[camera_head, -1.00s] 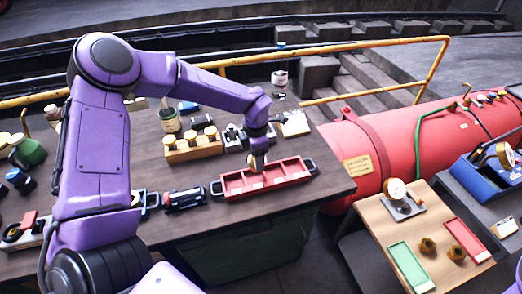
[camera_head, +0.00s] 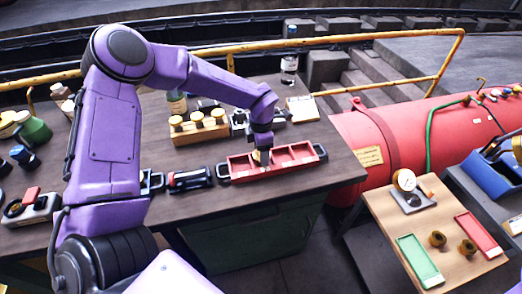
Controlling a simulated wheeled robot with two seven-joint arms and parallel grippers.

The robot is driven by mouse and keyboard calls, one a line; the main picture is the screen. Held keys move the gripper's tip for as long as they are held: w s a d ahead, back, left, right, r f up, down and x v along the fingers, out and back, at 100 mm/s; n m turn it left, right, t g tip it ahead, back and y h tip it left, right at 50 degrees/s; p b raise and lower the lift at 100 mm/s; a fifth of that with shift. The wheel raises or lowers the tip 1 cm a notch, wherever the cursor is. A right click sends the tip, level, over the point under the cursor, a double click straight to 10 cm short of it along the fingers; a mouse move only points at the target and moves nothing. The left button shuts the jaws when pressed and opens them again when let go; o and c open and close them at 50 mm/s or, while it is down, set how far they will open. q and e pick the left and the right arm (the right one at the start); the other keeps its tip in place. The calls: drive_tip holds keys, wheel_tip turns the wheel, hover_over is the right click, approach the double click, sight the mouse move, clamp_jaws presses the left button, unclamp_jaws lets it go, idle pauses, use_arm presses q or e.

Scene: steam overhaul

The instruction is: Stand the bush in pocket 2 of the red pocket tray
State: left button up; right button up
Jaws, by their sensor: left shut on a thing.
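The red pocket tray (camera_head: 237,169) lies on the dark workbench near its front edge, with a dark handle at each end. My left gripper (camera_head: 262,155) comes down from above into the tray, around its middle-left part. It is shut on the bush (camera_head: 256,156), a small brass-yellow piece showing beside the fingers. The gripper covers most of the bush and its lower end, so I cannot tell whether it touches the pocket floor. The pockets to the right look empty. My right gripper is not in view.
A wooden block with several yellow-topped pieces (camera_head: 198,128) stands just behind the tray. A black device (camera_head: 190,179) lies close to its left. A bottle (camera_head: 289,70) stands at the back. A side table (camera_head: 402,226) with a gauge and green and red trays is at the right.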

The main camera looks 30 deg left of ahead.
use_arm(q)
drive_tip(key=shift+f, duration=0.25)
drive_tip(key=o, duration=1.5)
drive_tip(key=shift+s+f, duration=0.1)
wheel_tip(320, 180, up, 8)
drive_tip(key=p, duration=0.6)
